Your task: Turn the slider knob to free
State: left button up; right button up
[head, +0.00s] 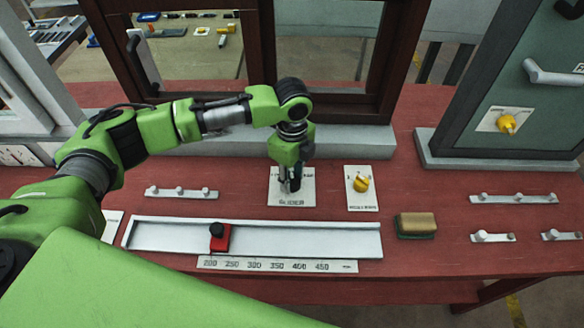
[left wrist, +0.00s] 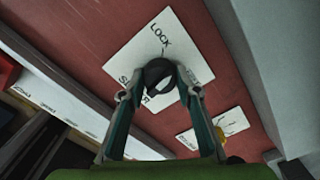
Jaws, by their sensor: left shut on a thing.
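The slider knob is a dark round knob (left wrist: 159,72) on a white plate (left wrist: 128,58). The plate reads LOCK on one side; other lettering is partly covered by the knob and fingers. In the head view the plate (head: 278,198) lies on the red table behind the slider rail. My left gripper (head: 290,184) points down over the plate, shut on the knob, which it mostly hides there. In the left wrist view its two fingers (left wrist: 162,85) clasp the knob from both sides. The knob's exact pointing is hard to tell. My right gripper is out of view.
A red slider block (head: 220,238) sits on the white rail (head: 310,240) in front, above a number scale (head: 275,265). A yellow knob (head: 361,184) on another plate is just right of the gripper. A sponge (head: 416,225) lies further right. A window frame (head: 375,75) stands behind.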

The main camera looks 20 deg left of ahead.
aim_at(292, 177)
pick_arm(q)
jog(key=m+p, duration=0.2)
jog(key=shift+r+m, duration=0.2)
jog(key=shift+m, duration=0.2)
jog(key=m+p, duration=0.1)
jog(key=m, duration=0.1)
jog(key=shift+m, duration=0.4)
jog(key=shift+f+m+p, duration=0.1)
jog(key=shift+m+p, duration=0.45)
jog(key=shift+m, duration=0.65)
jog(key=shift+f+m+p, duration=0.1)
jog(key=shift+m+p, duration=0.25)
jog(key=shift+m, duration=1.05)
jog(key=o, duration=1.1)
notch_tip(292, 177, up, 12)
